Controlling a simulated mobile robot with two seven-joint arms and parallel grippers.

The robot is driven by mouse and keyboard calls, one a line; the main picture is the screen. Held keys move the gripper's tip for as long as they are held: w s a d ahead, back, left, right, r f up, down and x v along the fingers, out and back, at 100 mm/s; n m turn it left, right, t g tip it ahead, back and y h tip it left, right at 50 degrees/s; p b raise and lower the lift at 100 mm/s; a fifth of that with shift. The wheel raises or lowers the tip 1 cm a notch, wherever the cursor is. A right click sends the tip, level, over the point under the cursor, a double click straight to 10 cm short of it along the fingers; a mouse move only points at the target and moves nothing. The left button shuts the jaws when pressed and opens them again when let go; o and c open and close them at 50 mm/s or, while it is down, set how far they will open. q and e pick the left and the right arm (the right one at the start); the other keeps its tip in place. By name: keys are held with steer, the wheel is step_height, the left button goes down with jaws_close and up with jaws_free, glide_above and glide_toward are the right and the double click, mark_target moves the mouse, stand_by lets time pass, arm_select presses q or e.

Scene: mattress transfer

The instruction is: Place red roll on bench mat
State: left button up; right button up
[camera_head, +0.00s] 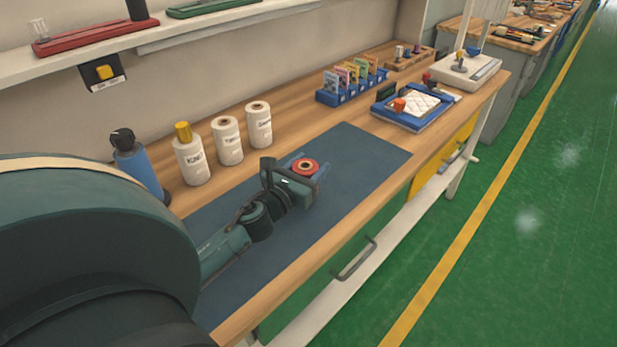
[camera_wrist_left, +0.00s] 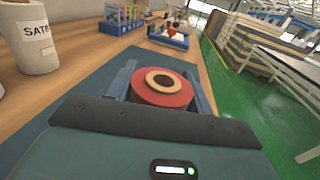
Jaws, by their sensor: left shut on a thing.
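The red roll (camera_head: 305,166) has a tan core with a dark centre and sits between the fingers of my left gripper (camera_head: 312,172). My left gripper is shut on it. In the left wrist view the roll (camera_wrist_left: 161,88) stands upright, flanked by the two blue-grey fingers. The dark blue bench mat (camera_head: 362,150) lies flat on the wooden bench under the roll and gripper. I cannot tell whether the roll's underside touches the mat. My right gripper is not in view.
White labelled rolls (camera_head: 228,141) and a blue bottle (camera_head: 138,168) stand along the wall side of the mat. A blue card rack (camera_head: 350,88) and a blue tray (camera_head: 388,116) stand beyond it. The mat's far end is clear.

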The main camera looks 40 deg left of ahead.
arm_select(q)
steer(key=shift+f+b, duration=0.3)
steer(key=shift+f, duration=0.95)
steer(key=o, duration=1.2)
steer(key=shift+r, duration=0.1)
steer(key=s, duration=0.3)
steer(key=s+b, duration=0.1)
steer(key=s, duration=0.3)
steer(key=s+d, duration=0.1)
steer(key=s, duration=0.2)
steer(key=shift+s+d+b, duration=0.1)
steer(key=shift+s+b, duration=0.3)
steer(key=shift+s, duration=0.6)
steer(key=shift+d, duration=0.1)
